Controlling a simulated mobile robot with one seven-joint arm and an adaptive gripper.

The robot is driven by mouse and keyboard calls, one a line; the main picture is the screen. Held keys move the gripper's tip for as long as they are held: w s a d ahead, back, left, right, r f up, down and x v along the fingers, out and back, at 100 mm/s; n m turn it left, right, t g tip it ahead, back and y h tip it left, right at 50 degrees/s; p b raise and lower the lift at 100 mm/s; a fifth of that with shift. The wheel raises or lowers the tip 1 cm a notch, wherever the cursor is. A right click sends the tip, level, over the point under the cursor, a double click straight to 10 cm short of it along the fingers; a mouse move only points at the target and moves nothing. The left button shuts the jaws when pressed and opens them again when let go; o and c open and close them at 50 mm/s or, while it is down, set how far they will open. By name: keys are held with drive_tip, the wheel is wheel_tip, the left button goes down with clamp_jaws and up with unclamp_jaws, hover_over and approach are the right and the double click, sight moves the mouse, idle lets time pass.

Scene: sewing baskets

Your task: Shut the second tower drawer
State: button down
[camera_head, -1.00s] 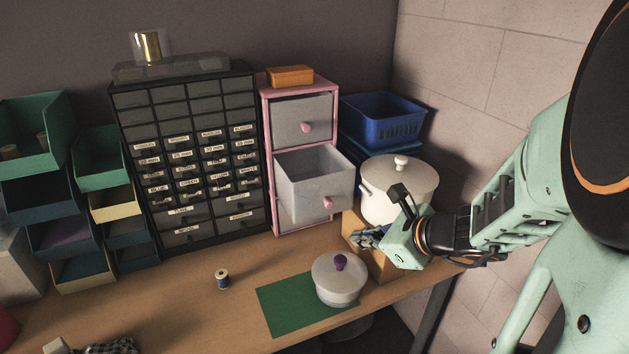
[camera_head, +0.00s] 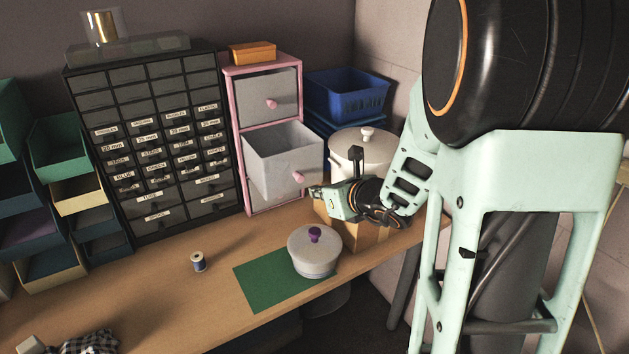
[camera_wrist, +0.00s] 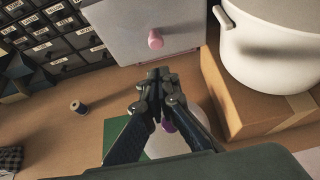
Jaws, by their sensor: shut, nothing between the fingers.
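The pink drawer tower (camera_head: 228,128) stands against the back of the table. Its second drawer (camera_head: 292,176) is grey with a pink knob (camera_head: 298,177) and sticks well out from the frame. The drawer above it (camera_head: 270,98) is in its slot. In the wrist view the open drawer's front (camera_wrist: 135,20) and its pink knob (camera_wrist: 155,40) lie ahead of the fingers. My gripper (camera_wrist: 158,80) is shut and empty, apart from the knob. In the head view my gripper (camera_head: 318,193) is just below and right of the drawer front.
A cardboard box (camera_head: 350,234) and a white pot (camera_head: 350,148) are right of the tower. A lidded white bowl (camera_head: 316,262) is on a green mat (camera_head: 262,287) in front. A thread spool (camera_head: 198,262) stands left. A dark organiser (camera_head: 130,225) flanks the tower.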

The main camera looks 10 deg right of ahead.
sight(301, 182)
drive_tip(key=shift+w+a+f, duration=0.15)
drive_tip(key=shift+w+a, duration=0.15)
drive_tip(key=shift+w, duration=0.6)
drive_tip(key=shift+w+a+f, duration=0.15)
drive_tip(key=shift+w+a, duration=0.1)
drive_tip(key=shift+w, duration=0.65)
drive_tip(key=shift+w+a+f, duration=0.15)
drive_tip(key=shift+w+a, duration=0.15)
drive_tip(key=shift+w, duration=0.6)
drive_tip(key=shift+w, duration=0.1)
drive_tip(key=w+a, duration=0.1)
drive_tip(key=w, duration=0.3)
drive_tip(key=w+a, duration=0.2)
drive_tip(key=w, duration=0.3)
drive_tip(key=w+a+b, duration=0.1)
drive_tip(key=w, duration=0.3)
drive_tip(key=shift+w+a, duration=0.25)
drive_tip(key=shift+w, duration=0.1)
drive_tip(key=shift+w+a+r, duration=0.1)
drive_tip(key=shift+w+r, duration=0.1)
drive_tip(key=shift+r, duration=0.1)
